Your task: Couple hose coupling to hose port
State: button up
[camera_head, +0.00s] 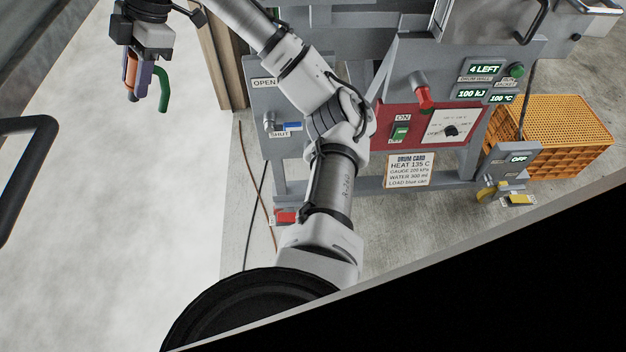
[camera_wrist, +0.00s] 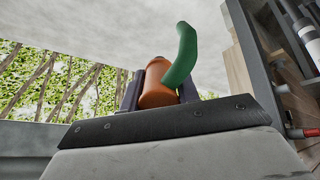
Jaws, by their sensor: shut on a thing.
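My gripper (camera_head: 137,90) is at the upper left of the head view, over the pale floor and well to the left of the grey machine. It is shut on the hose coupling, an orange cylinder (camera_wrist: 158,84) with a curved green hose piece (camera_wrist: 183,55). The orange part (camera_head: 130,68) and the green piece (camera_head: 164,90) also show in the head view. In the wrist view the coupling stands between the dark fingers, touching nothing else that I can see. I cannot make out for certain which fitting is the hose port.
The grey machine has a blue-handled valve (camera_head: 291,127) by a SHUT label, a red panel (camera_head: 383,127) and a drum card (camera_head: 408,170). A wooden post (camera_head: 222,55) stands at its left. An orange crate (camera_head: 560,130) lies right. Pale floor (camera_head: 110,200) is clear.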

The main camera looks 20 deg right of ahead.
jog(key=w+d+f+m+t+b, duration=0.2)
jog(key=w+d+f+m+t, duration=0.2)
jog(key=d+f+m+t, duration=0.45)
jog(key=w+d+f+m+t+b, duration=0.35)
jog(key=f+m+t, duration=0.3)
jog(key=f, duration=0.55)
jog(key=s+d+f+m+t+h, duration=0.2)
jog(key=d+f+m+t+h, duration=0.3)
jog(key=f, duration=0.8)
jog(key=s+d+f+m+h, duration=0.1)
jog(key=s+d+f+h, duration=0.2)
jog(key=d, duration=0.4)
jog(key=s+d+f+m+g+h+b, duration=0.1)
jog(key=s+d+f+m+h, duration=0.1)
jog(key=s+d+f, duration=0.3)
jog(key=shift+s+d+f+m+h, duration=0.25)
jog(key=shift+d+f+h, duration=0.25)
jog(key=shift+d, duration=0.45)
jog(key=shift+b, duration=0.45)
jog(key=shift+x, duration=0.95)
jog(key=shift+w+r+b, duration=0.15)
jog(key=shift+b, duration=0.2)
